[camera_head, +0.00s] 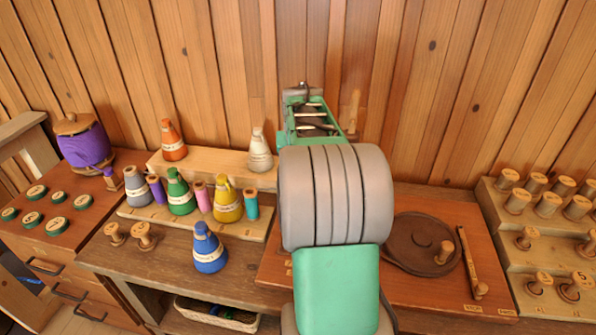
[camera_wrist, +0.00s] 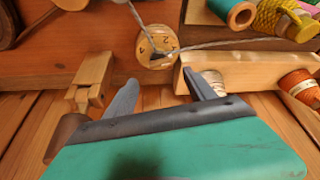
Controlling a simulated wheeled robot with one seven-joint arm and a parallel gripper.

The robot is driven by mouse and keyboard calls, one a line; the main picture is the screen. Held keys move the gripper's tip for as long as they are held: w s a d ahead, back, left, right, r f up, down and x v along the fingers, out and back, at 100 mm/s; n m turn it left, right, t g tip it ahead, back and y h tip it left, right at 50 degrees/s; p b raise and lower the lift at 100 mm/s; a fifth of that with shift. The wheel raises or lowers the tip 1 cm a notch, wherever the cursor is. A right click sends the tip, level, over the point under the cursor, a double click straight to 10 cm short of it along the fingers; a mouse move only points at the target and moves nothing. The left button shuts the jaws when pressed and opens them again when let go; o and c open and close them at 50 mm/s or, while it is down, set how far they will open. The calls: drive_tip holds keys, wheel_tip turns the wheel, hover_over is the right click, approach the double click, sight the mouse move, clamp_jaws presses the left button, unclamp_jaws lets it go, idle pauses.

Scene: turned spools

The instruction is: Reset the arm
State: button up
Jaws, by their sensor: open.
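My arm rises in the middle of the head view, and its green end (camera_head: 308,118) is raised in front of the plank wall. The fingertips are hidden there. In the wrist view my gripper (camera_wrist: 160,92) shows two dark grey fingers spread apart with nothing between them. A round wooden disc (camera_wrist: 158,46) with numbers and a grey cord lies beyond the fingers. A pale cone spool (camera_wrist: 214,80) shows partly behind the right finger; I cannot tell whether they touch.
Cone spools, including a blue one (camera_head: 209,250) and an orange one (camera_head: 172,140), stand left of my arm. A round dark wooden plate (camera_head: 405,240) lies right. Stepped racks with wooden pegs (camera_head: 517,201) stand far right. A purple-wrapped jar (camera_head: 85,145) stands far left.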

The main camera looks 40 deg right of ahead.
idle(0.3)
drive_tip(key=s+a+r+n+y, duration=0.1)
drive_tip(key=a+n, duration=0.1)
drive_tip(key=a, duration=0.6)
drive_tip(key=s+a+r+n, duration=0.1)
drive_tip(key=a, duration=0.8)
drive_tip(key=s+a+f+n+y+p, duration=0.1)
drive_tip(key=s+a+n, duration=0.1)
drive_tip(key=s+a, duration=0.4)
drive_tip(key=s+a+f+n, duration=0.2)
drive_tip(key=s+a, duration=0.5)
drive_tip(key=a, duration=0.4)
drive_tip(key=shift+f+n+y+p, duration=0.3)
drive_tip(key=shift+n+y+p, duration=0.05)
drive_tip(key=shift+n+y, duration=0.05)
drive_tip(key=shift+d, duration=0.1)
